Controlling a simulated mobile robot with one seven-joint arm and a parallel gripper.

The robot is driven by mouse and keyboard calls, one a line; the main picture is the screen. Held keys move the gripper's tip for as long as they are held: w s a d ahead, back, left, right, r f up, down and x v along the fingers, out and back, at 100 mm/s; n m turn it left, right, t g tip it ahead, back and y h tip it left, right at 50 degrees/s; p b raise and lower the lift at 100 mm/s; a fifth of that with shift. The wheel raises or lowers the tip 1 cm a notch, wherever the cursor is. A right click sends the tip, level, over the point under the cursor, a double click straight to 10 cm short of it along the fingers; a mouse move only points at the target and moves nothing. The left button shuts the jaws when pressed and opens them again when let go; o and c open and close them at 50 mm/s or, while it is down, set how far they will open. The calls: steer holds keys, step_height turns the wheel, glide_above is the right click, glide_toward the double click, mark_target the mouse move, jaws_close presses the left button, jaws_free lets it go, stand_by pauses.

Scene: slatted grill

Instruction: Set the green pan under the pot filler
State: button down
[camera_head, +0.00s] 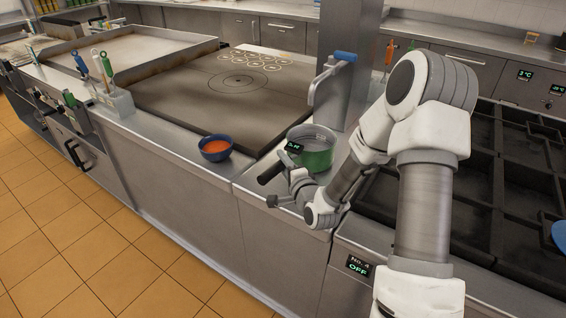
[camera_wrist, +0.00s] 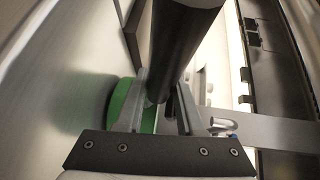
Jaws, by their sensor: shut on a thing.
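The green pan (camera_head: 318,160) is at the counter strip beside the grey post, its inside grey and its dark handle (camera_head: 271,173) pointing to the front left. It looks upright; I cannot tell whether it rests on the counter or hangs just above it. My gripper (camera_head: 293,178) is shut on the handle. In the wrist view the fingers (camera_wrist: 162,95) straddle the dark handle (camera_wrist: 185,40), and part of the green pan wall (camera_wrist: 120,105) shows at left. The pot filler (camera_head: 318,88), with a blue lever, is on the post, above the pan in the picture.
A blue bowl (camera_head: 216,155) with orange contents stands on the counter left of the pan. A flat hotplate (camera_head: 240,90) lies behind it. Black burner grates (camera_head: 510,165) are at right, partly behind my arm. A utensil holder (camera_head: 112,103) stands at left.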

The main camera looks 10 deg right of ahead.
steer(key=shift+f+b, duration=0.45)
steer(key=shift+b, duration=0.2)
steer(key=shift+c, duration=2.3)
jaws_free()
steer(key=shift+f, duration=0.25)
steer(key=p+v, duration=1.2)
steer(key=v, duration=0.5)
steer(key=shift+s+r+p, duration=0.2)
steer(key=shift+p, duration=0.1)
steer(key=shift+d, duration=0.1)
